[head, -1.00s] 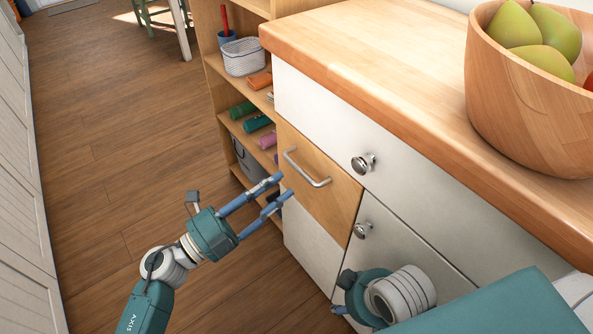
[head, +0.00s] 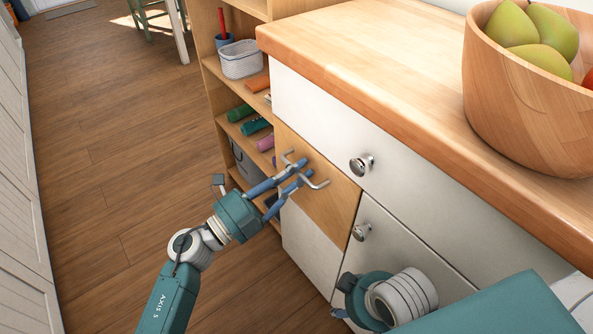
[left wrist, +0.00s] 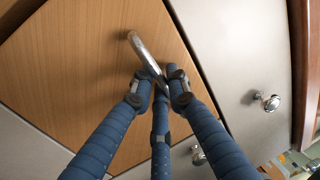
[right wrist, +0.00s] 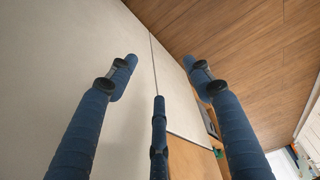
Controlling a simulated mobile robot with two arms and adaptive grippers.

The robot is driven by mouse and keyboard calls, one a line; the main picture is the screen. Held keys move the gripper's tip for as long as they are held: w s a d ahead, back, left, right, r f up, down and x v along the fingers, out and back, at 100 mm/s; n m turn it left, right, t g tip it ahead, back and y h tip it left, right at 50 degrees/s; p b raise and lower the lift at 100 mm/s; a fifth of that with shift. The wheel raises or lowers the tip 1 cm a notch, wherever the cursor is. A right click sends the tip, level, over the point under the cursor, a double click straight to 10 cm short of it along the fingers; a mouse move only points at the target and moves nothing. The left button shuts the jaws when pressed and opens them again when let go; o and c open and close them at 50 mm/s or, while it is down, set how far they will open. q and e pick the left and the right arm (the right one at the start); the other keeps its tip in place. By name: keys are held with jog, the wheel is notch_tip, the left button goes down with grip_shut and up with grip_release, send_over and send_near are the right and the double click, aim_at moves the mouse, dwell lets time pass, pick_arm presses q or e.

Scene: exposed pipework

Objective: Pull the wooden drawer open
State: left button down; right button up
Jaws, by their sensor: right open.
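The wooden drawer (head: 325,203) has a plain light-wood front, set flush among white panels. A silver bar handle (head: 319,184) crosses it, and the drawer looks closed. In the left wrist view the drawer front (left wrist: 95,65) fills the left and middle, and the handle (left wrist: 145,55) runs down between my fingertips. My left gripper (head: 306,172) is at the handle, its blue fingers drawn close together around the bar, hiding part of it. My right gripper (right wrist: 160,68) is open and empty, low by the white panels; the head view mostly hides its fingers.
A wooden bowl of fruit (head: 520,95) stands on the wooden countertop (head: 370,60). Round silver knobs (head: 361,164) stick out from the white panels right of the drawer. An open shelf (head: 222,80) with a basket and rolled items stands behind. The floor at left is clear.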

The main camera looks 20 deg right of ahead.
pick_arm(q)
jog(key=shift+a, duration=0.1)
jog(key=r+p+v, duration=0.1)
jog(key=r+v, duration=0.1)
jog(key=v, duration=1.1)
jog(key=a+r+p+v, duration=0.1)
jog(key=r+v, duration=0.2)
jog(key=v, duration=1)
jog(key=shift+s+a, duration=0.25)
pick_arm(e)
jog(key=x, duration=0.6)
jog(key=shift+f, duration=0.25)
pick_arm(q)
jog(key=shift+r, duration=0.15)
pick_arm(e)
jog(key=shift+s+a+f, duration=0.1)
jog(key=shift+s+a, duration=0.05)
jog(key=shift+s, duration=0.2)
pick_arm(q)
jog(key=c, duration=1.8)
grip_release()
jog(key=shift+o, duration=0.2)
pick_arm(e)
jog(key=shift+f, duration=0.1)
